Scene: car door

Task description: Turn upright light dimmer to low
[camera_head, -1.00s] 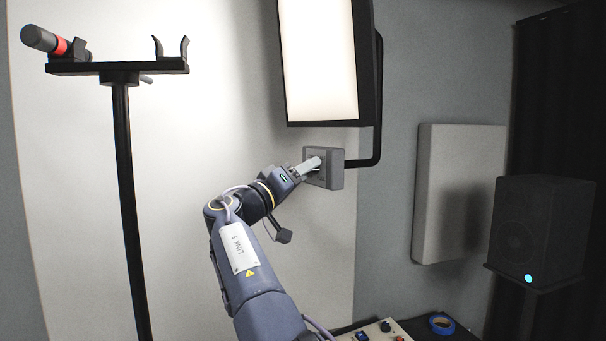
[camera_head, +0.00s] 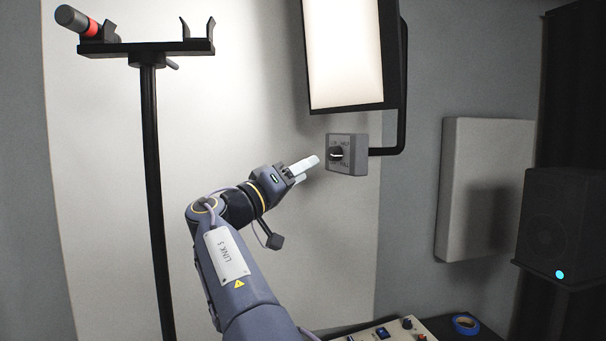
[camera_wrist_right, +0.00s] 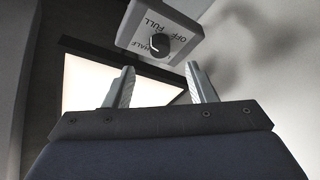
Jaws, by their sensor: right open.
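The light dimmer is a grey box (camera_head: 358,156) on an arm beside the lit light panel (camera_head: 343,52). Its round dark knob (camera_head: 336,153) faces left toward my right gripper (camera_head: 306,170), with printed labels around it. The right wrist view shows the knob (camera_wrist_right: 159,44) with OFF, FULL and HALF readable; I cannot tell which label it points at. My right gripper (camera_wrist_right: 158,76) is open and empty, its pale fingers apart from the knob and a short way short of it. My left gripper is not in view.
A black stand (camera_head: 150,180) with a fork-like holder and a red-banded grey cylinder (camera_head: 80,22) stands at left. A control panel (camera_head: 385,332) and blue tape roll (camera_head: 466,323) lie at bottom right. A speaker (camera_head: 565,225) stands at far right.

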